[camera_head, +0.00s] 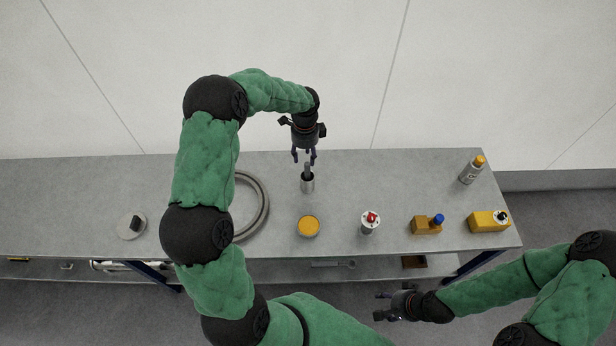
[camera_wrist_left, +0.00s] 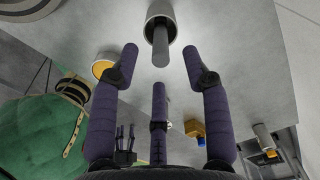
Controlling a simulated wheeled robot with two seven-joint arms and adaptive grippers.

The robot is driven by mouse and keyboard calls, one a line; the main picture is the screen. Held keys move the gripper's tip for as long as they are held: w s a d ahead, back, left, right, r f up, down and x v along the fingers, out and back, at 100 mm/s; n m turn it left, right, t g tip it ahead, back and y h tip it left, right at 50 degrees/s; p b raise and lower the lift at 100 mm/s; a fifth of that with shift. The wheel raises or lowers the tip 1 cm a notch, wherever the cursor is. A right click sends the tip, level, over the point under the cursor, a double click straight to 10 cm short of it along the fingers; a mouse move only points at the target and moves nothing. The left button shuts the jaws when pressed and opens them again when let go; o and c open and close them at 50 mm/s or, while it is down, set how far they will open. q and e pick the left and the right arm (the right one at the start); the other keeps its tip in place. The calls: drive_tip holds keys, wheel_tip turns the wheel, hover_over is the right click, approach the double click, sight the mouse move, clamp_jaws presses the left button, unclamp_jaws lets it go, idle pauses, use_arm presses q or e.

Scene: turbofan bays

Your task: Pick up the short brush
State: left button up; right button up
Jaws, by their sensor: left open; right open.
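A grey cylindrical handle, apparently the short brush (camera_head: 307,169), stands upright in a small metal cup (camera_head: 307,186) near the back middle of the table. In the left wrist view the brush handle (camera_wrist_left: 160,48) points towards my gripper out of the cup (camera_wrist_left: 153,14). Any bristles are hidden inside the cup. My left gripper (camera_head: 304,158) is open just above and behind the handle. Its fingers (camera_wrist_left: 160,70) spread around the handle's line without visibly touching it. My right gripper (camera_head: 385,305) is open and empty, in front of the table, low at the right.
On the table (camera_head: 80,200) stand a metal ring (camera_head: 262,215), an orange-topped round tin (camera_head: 308,226), a red-knobbed part (camera_head: 370,222), two yellow blocks (camera_head: 425,226) (camera_head: 485,222), a spray can (camera_head: 471,170) and a dark piece on a disc (camera_head: 132,225).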

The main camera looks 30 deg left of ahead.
sight(307, 164)
use_arm(q)
drive_tip(key=f, duration=0.1)
drive_tip(key=f+b, duration=0.1)
drive_tip(key=f, duration=0.1)
drive_tip(key=f+b, duration=0.1)
drive_tip(key=f, duration=0.1)
drive_tip(key=shift+d+f, duration=0.2)
drive_tip(key=shift+d, duration=0.2)
drive_tip(key=shift+f+b, duration=0.35)
drive_tip(key=shift+f, duration=0.05)
drive_tip(key=shift+r, duration=0.1)
drive_tip(key=shift+c, duration=0.3)
clamp_jaws()
